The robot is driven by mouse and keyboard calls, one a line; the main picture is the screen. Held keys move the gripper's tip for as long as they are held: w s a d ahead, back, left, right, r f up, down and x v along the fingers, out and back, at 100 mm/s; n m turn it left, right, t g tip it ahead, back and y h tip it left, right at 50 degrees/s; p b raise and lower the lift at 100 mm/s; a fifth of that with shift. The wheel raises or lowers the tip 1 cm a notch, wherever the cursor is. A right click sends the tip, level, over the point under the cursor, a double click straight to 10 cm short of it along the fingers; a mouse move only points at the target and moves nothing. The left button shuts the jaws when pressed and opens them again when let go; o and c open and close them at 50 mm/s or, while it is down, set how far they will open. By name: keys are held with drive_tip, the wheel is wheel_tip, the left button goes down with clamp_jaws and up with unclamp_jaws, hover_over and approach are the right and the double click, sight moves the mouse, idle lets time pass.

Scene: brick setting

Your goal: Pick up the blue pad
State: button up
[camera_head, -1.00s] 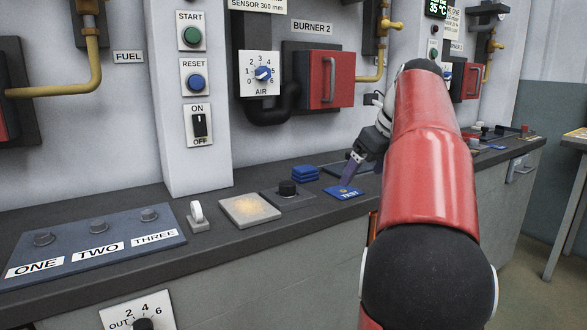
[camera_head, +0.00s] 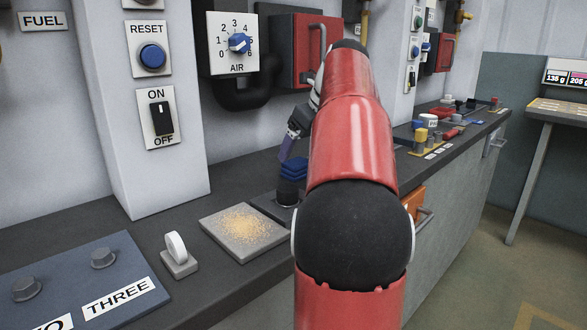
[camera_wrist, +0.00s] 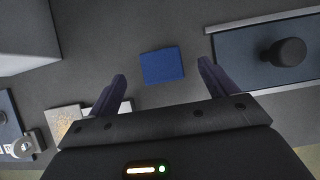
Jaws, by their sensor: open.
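In the wrist view the blue pad (camera_wrist: 162,65) is a flat square seen from above, just beyond and between my fingertips. My gripper (camera_wrist: 162,82) is open and empty, one finger to each side of the pad's line, not touching it as far as I can tell. In the head view my gripper (camera_head: 286,150) is at the stack's upper left, partly hidden by my arm.
A black knob (camera_head: 287,192) stands close in front of the stack. A speckled grey plate (camera_head: 243,233) and a white disc on a stand (camera_head: 176,250) are to the left. In the wrist view a tray with a black knob (camera_wrist: 286,55) lies right, and a pale pillar (camera_wrist: 25,35) left.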

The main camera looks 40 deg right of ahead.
sight(297, 162)
drive_tip(key=x, duration=0.2)
drive_tip(key=b+x, duration=0.1)
drive_tip(key=x, duration=0.1)
drive_tip(key=shift+s+f, duration=0.2)
drive_tip(key=shift+s, duration=0.1)
drive_tip(key=shift+w+f, duration=0.3)
drive_tip(key=shift+f, duration=0.1)
drive_tip(key=c, duration=1.1)
drive_tip(key=shift+r, duration=0.1)
wheel_tip(297, 162, up, 10)
drive_tip(key=shift+f+p, duration=0.1)
drive_tip(key=shift+p, duration=0.6)
